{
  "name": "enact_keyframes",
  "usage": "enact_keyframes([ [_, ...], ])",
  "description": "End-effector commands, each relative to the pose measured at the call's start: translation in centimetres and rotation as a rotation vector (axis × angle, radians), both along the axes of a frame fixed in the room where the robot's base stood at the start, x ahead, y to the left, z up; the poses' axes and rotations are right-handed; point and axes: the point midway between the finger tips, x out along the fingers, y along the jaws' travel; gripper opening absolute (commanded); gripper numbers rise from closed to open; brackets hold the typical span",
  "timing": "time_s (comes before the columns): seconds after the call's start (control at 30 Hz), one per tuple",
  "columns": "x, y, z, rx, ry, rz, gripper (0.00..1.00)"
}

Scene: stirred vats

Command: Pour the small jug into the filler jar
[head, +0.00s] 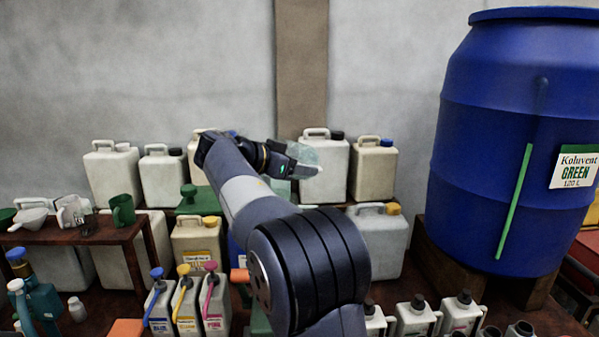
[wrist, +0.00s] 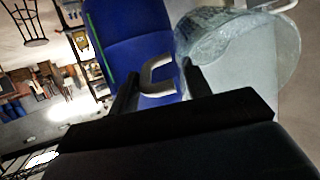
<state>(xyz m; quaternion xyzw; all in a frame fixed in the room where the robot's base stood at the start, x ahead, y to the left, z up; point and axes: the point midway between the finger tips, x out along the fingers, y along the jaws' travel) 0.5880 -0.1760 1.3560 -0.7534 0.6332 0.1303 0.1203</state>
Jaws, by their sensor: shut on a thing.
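My gripper (head: 292,166) is raised in front of the back row of canisters. In the wrist view its two fingers (wrist: 160,68) are around a grey C-shaped handle. A pale, translucent vessel, apparently the small jug (wrist: 245,48), is beside the fingers at the upper right. In the head view the jug (head: 302,155) shows only partly behind the gripper. I cannot tell its tilt or what it holds. I cannot pick out the filler jar for certain; my arm hides part of the bench.
A large blue vat (head: 480,150) labelled Koluvent Green stands at the right. White canisters (head: 160,178) line the wall. A small brown table (head: 75,236) at the left bears a green mug (head: 123,210) and a white funnel-like vessel (head: 28,219). Small labelled bottles (head: 187,312) crowd the front.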

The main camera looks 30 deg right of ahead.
Motion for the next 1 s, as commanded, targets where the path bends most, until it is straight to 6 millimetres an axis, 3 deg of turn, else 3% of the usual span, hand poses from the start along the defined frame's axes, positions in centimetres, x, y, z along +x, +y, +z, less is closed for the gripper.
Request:
enact_keyframes([
  [1.0, -0.12, 0.92, 0.55, -0.189, -0.027, 0.001, 0.00],
])
